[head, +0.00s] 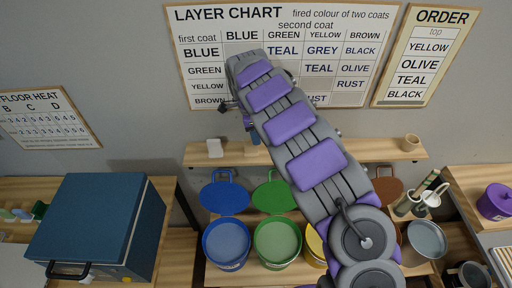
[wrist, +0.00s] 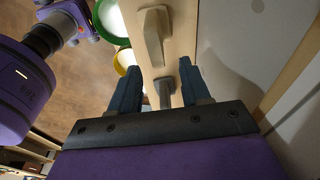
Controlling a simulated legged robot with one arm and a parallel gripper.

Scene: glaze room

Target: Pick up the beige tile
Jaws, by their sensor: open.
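A pale beige tile (head: 215,148) stands on the wooden wall shelf, left of my arm's end in the head view. In the wrist view it looks like the pale upright piece (wrist: 154,38), beyond my fingertips. A second, darker piece (head: 251,147) stands on the shelf to its right, partly hidden by my arm. It seems to be the grey-brown piece (wrist: 164,92) between my fingers in the wrist view. My gripper (wrist: 160,68) is open above the shelf, with the fingers apart and holding nothing. I cannot tell whether either finger touches the darker piece.
The shelf (head: 355,153) is shallow and backed by the wall. Blue (head: 226,244), green (head: 278,242) and yellow (head: 314,246) buckets stand below. A blue kiln-like box (head: 97,225) is at left. The shelf's middle right looks clear.

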